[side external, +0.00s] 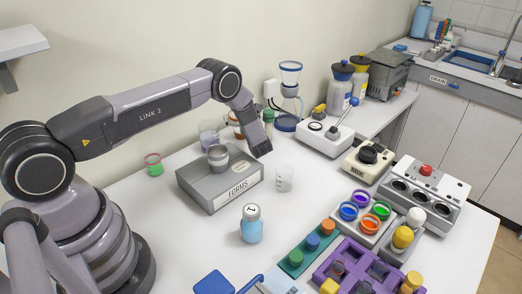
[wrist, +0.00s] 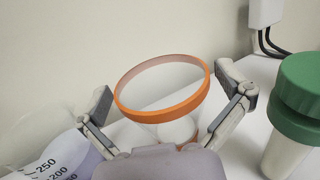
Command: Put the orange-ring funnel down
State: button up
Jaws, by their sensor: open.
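The orange-ring funnel (wrist: 160,114) is in the wrist view, a clear piece with a wide orange rim. My gripper (wrist: 162,80) is open, with one finger on each side of the rim. The right finger is close to the rim; I cannot tell whether it touches. The left finger stands apart from it. The funnel's lower part is partly hidden by my gripper, so what it rests on is unclear. In the side external view, an orange-brown rim (side external: 233,117) shows behind my arm, and my gripper's fingers are hidden there.
A green-capped bottle (wrist: 300,95) stands close on the right, and a graduated beaker (wrist: 50,165) on the left. The grey FORMS box (side external: 228,193) is in front. A rack (side external: 368,229) with colored-ring pieces stands at right. Bare table lies left of the blue bottle (side external: 251,228).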

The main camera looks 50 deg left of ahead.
jog(key=v, duration=0.5)
jog(key=shift+d+r, duration=0.1)
jog(key=s+r+n+g+h, duration=0.2)
jog(key=s+r+n+g, duration=0.3)
jog(key=r, duration=0.7)
jog(key=s+r+n+g+h, duration=0.2)
jog(key=s+r+n, duration=0.5)
jog(key=r, duration=0.6)
jog(key=s+d+r+n+t+h, duration=0.2)
jog(key=s+d+r+n+h, duration=0.1)
jog(key=s, duration=0.6)
jog(key=s+d+r+n+t+h, duration=0.1)
jog(key=s+d+r+n+h, duration=0.2)
jog(key=s+d, duration=0.4)
jog(key=s+d+r+n+t+h, duration=0.2)
jog(key=s+d+n+h, duration=0.2)
jog(key=s, duration=0.7)
jog(key=d+h, duration=0.2)
jog(key=shift+s+r+n+t+h, duration=0.3)
jog(key=shift+s+r, duration=0.1)
